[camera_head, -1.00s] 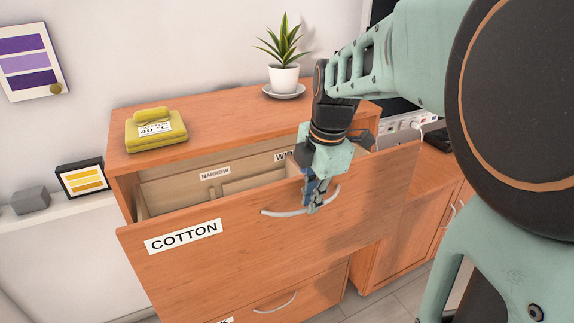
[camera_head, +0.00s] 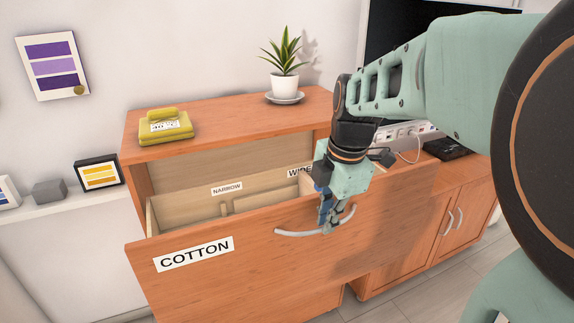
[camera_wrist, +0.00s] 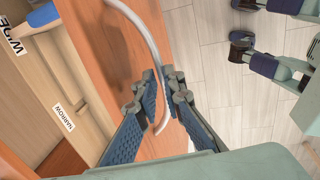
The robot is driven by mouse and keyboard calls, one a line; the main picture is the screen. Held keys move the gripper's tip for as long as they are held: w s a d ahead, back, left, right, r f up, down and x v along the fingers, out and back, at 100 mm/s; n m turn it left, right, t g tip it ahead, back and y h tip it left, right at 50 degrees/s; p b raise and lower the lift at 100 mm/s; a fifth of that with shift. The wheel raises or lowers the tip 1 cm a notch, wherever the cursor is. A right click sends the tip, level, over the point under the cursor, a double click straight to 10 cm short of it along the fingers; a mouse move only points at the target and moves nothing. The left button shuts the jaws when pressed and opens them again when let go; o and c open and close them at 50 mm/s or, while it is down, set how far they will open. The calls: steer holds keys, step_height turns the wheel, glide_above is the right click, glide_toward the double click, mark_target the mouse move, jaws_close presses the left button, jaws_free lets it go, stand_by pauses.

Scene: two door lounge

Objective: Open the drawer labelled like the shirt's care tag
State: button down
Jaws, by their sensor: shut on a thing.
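The drawer labelled COTTON (camera_head: 195,253) stands well out of the wooden cabinet (camera_head: 240,110), its inside showing. Its curved grey handle (camera_head: 290,233) is on the front panel. My gripper (camera_head: 327,228) is shut on this handle, right of its middle. In the wrist view the handle (camera_wrist: 151,35) passes between my blue-padded fingers (camera_wrist: 163,90). A folded yellow shirt (camera_head: 180,130) with a white tag lies on the cabinet's top at the left; the tag's print is too small to read now.
A potted plant (camera_head: 284,85) stands on the cabinet top. A lower cabinet with doors (camera_head: 440,225) adjoins at the right. Tiled floor (camera_wrist: 205,55) lies free in front.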

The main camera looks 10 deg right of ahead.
stand_by(0.3)
steer(key=c, duration=2)
jaws_free()
